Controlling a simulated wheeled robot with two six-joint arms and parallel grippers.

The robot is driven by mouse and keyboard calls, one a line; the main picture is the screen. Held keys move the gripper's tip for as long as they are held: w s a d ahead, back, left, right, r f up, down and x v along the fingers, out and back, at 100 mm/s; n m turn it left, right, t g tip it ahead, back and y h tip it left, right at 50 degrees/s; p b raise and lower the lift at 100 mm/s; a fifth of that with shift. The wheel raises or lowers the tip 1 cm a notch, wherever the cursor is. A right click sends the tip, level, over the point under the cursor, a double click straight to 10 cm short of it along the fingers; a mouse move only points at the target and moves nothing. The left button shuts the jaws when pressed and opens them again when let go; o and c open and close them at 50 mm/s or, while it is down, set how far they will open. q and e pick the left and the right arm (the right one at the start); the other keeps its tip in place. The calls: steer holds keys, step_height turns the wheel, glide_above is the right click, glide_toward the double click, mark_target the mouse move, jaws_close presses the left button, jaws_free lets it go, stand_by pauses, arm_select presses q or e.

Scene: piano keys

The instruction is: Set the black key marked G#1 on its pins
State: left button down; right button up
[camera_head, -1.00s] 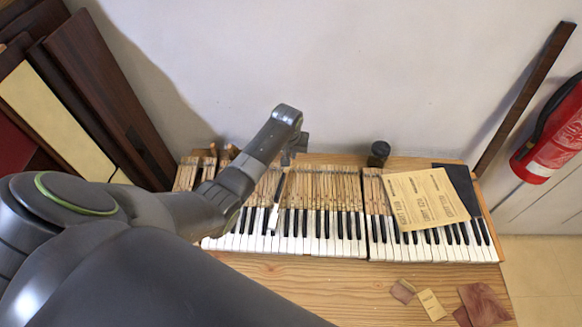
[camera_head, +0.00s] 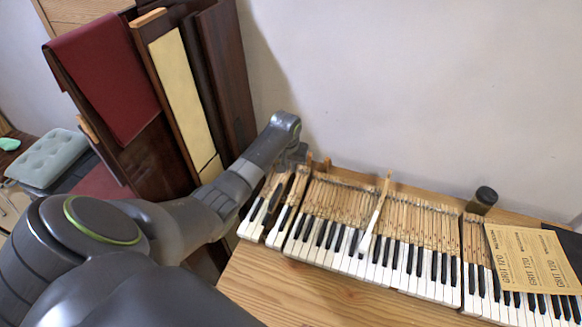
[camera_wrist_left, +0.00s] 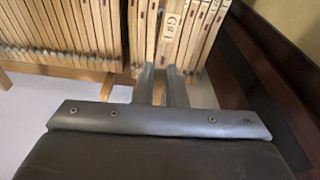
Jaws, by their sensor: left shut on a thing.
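The wooden key stick marked G#1 (camera_wrist_left: 172,27) stands out in the left wrist view, its label near the top edge. My left gripper (camera_wrist_left: 159,72) is shut on this stick, with its two fingers on either side of it. In the head view the same left gripper (camera_head: 297,153) is behind the left end of the keyboard (camera_head: 370,265), small and partly hidden by my wrist. I cannot tell from these views how the key sits over its pins. My right gripper is out of view.
One white key (camera_head: 371,228) lies askew and raised across its neighbours. Wood panels (camera_head: 165,95) lean on the wall at left. The bench front (camera_head: 270,290) is bare.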

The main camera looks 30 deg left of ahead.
arm_select(q)
steer(key=shift+w+d+f+b, duration=0.1)
steer(key=shift+d+f+b, duration=0.05)
steer(key=shift+f+b, duration=0.65)
steer(key=b+x, duration=0.2)
steer(key=s+b+x, duration=0.1)
steer(key=b+x, duration=0.1)
steer(key=shift+d+f+b, duration=0.1)
steer(key=shift+f+b, duration=0.05)
steer(key=shift+b, duration=0.2)
steer(key=shift+f, duration=0.7)
steer(key=shift+r+p, duration=0.1)
steer(key=shift+p, duration=0.2)
steer(key=shift+p, duration=0.4)
